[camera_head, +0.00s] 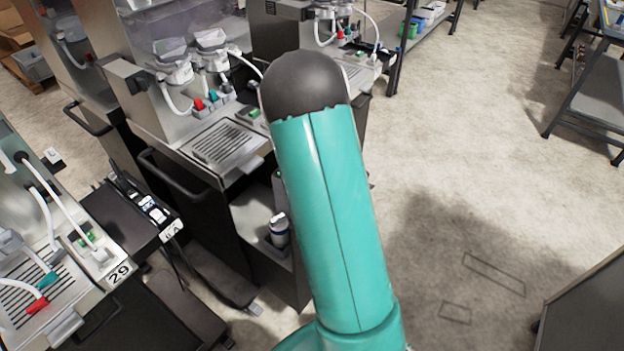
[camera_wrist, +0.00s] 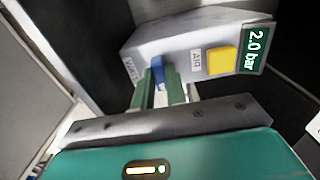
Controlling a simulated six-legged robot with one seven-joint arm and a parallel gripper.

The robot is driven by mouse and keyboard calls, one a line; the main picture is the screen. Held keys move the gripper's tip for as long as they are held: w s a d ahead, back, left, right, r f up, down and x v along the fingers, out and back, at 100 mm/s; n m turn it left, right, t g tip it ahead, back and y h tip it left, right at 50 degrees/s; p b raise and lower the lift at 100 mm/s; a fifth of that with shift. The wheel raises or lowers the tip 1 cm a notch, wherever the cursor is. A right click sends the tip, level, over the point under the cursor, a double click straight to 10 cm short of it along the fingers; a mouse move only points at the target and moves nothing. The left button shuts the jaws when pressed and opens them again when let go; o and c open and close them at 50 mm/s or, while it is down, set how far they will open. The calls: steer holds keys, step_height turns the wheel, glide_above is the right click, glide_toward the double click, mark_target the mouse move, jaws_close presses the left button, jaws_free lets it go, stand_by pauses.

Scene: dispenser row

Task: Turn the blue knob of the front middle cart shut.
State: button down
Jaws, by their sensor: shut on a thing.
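The blue knob (camera_wrist: 158,68) is on the face of a grey box (camera_wrist: 190,42) in the wrist view. My gripper (camera_wrist: 160,80) has its two green fingers, one on each side of the knob, shut on it. The fingers cover part of the knob, and I cannot tell its exact turn. In the head view my teal arm reaches up through the middle, and the gripper and knob are hidden behind it. A cart with a slotted drip tray (camera_head: 222,143) stands left of the arm.
A yellow square (camera_wrist: 222,60) labelled AIR and a green "2.0 bar" display (camera_wrist: 257,50) are right of the knob. Cart 29 (camera_head: 118,272) stands at lower left, with another cart behind. Floor at right is open, with a shelf rack (camera_head: 590,95) at far right.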

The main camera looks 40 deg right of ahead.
steer(key=shift+d, duration=0.1)
steer(key=c, duration=1.4)
jaws_free()
steer(key=shift+c, duration=0.2)
steer(key=shift+r, duration=0.15)
step_height(320, 180, up, 14)
steer(key=shift+f, duration=0.2)
